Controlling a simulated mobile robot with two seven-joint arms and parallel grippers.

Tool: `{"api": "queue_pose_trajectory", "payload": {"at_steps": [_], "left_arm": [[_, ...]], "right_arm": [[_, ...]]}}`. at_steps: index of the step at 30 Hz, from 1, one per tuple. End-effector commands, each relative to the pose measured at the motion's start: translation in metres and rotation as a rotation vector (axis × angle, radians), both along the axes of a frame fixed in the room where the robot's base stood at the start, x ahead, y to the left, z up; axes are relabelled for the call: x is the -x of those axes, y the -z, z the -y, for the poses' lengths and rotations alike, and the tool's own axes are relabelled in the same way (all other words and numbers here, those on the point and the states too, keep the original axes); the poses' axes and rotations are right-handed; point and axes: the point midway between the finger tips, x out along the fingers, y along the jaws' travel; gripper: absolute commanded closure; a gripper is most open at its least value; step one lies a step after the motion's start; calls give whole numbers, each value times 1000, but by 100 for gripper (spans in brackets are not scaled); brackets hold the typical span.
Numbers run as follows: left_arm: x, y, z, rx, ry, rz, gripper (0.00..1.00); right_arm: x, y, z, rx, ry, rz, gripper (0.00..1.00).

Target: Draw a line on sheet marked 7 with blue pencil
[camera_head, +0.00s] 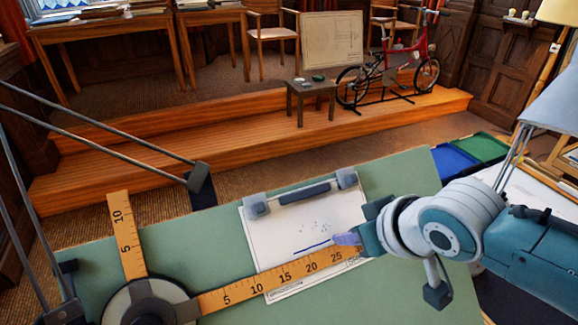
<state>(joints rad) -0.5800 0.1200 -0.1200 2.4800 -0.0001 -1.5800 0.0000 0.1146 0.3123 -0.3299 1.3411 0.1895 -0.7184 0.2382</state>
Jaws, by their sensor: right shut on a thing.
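A white sheet (265,238) lies on the green drafting board (225,240); I cannot read a 7 on it. A short slanted blue line (312,247) shows on the sheet, above the long ruler. My right gripper (357,240) comes in from the right, low over the sheet's right edge. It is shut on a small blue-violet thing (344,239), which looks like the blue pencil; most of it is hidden. Its tip is near the right end of the blue line, and contact with the paper is unclear. My left gripper is not in view.
An orange ruler (240,295) crosses the sheet's lower part, joined to a round head (150,303) and a second ruler (127,235). Grey clamps (256,205) hold the sheet's top. Blue (455,163) and green (483,147) trays lie beyond the board's right edge.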

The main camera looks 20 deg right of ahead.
Motion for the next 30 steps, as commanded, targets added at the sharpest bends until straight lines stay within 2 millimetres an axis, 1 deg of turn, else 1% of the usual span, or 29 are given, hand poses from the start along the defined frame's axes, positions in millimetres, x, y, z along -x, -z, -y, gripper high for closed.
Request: {"api": "queue_pose_trajectory", "payload": {"at_steps": [3, 20, 30], "left_arm": [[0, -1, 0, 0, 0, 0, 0], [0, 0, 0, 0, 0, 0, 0], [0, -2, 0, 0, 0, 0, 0]], "right_arm": [[0, 0, 3, 0, 1, 1, 100], [0, 0, 2, -2, 1, 0, 100], [0, 0, 10, -1, 1, -1, 100]]}}
